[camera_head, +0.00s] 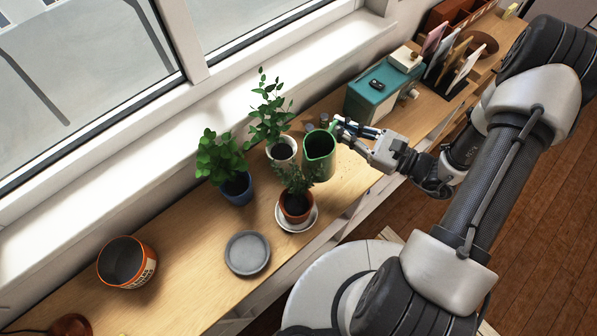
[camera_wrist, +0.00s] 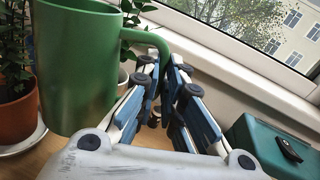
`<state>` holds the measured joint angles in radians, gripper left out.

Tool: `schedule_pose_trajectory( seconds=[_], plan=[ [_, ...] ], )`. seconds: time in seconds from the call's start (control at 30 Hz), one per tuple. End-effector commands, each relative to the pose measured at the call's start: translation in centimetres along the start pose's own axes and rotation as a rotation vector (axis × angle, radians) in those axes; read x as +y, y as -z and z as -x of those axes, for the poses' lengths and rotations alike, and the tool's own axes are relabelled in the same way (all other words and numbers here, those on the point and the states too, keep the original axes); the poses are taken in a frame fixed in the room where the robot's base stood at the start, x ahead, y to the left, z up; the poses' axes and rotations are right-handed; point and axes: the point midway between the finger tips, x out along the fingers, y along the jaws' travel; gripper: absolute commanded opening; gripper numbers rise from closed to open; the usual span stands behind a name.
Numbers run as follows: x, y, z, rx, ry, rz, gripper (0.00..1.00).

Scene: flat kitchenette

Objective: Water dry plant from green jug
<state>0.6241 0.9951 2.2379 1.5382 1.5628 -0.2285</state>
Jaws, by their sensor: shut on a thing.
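The green jug (camera_head: 321,167) looks upright, with its dark opening facing up. My gripper (camera_head: 343,128) is shut on its handle from the right; the wrist view shows the fingers (camera_wrist: 163,75) at the handle and the jug (camera_wrist: 75,70) at left. I cannot tell whether its base touches the counter. A terracotta-potted plant (camera_head: 297,206) with sparse, dark leaves stands on a white saucer (camera_head: 284,222), just in front of the jug. A plant in a white pot (camera_head: 282,150) and a bushy green one in a blue pot (camera_head: 237,190) stand nearby. Soil dryness is not visible.
A grey round dish (camera_head: 247,253) and an orange-labelled pot (camera_head: 127,262) are on the wooden counter at left. A teal box (camera_head: 375,98) stands behind my gripper. The window sill (camera_head: 135,165) runs along the back.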

Motion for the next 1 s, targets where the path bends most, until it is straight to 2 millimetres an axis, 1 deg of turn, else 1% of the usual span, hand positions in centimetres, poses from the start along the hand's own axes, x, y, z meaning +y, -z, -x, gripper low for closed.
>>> schedule_pose_trajectory(
  seconds=[0.1, 0.3, 1.0],
  plan=[
    [0.71, 0.5, 0.23, -0.003, -0.001, -0.053, 0.0],
    [1.16, 0.76, 0.35, -0.004, -0.004, -0.087, 0.0],
    [1.16, 0.76, 0.34, -0.004, -0.005, -0.086, 0.0]
  ],
)
